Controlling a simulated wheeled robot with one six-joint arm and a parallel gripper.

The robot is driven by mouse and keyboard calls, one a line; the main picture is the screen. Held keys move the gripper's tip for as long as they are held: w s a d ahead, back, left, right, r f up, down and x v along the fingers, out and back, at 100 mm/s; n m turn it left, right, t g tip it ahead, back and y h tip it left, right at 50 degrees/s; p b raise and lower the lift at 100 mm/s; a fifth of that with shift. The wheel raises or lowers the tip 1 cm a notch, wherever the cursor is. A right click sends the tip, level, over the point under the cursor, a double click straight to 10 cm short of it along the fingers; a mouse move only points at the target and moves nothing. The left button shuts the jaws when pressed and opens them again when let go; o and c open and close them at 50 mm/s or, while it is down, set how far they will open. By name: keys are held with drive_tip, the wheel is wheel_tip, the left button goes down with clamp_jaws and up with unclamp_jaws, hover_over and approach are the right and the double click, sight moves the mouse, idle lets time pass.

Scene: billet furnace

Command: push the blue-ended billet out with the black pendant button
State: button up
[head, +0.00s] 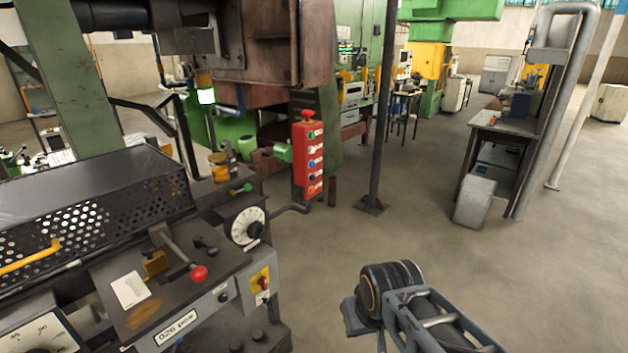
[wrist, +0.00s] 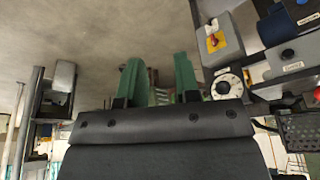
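The red pendant (head: 308,158) hangs upright near the middle of the head view, with a red mushroom knob on top and a column of coloured buttons. The black button (head: 312,178) sits below the blue button (head: 312,163) and above an orange one. My gripper (wrist: 158,75) shows two green fingers set apart, with nothing held between them. In the head view my arm is at the bottom right, well apart from the pendant. I cannot make out any blue-ended billet in either view. The pendant is not clearly seen in the wrist view.
A machine console (head: 190,285) with a red-knobbed lever and a white dial (head: 248,226) fills the lower left. A dark post (head: 380,110) stands right of the pendant. A workbench (head: 505,135) is at the right. Open floor lies between post and bench.

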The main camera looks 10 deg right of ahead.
clamp_jaws()
idle(1.4)
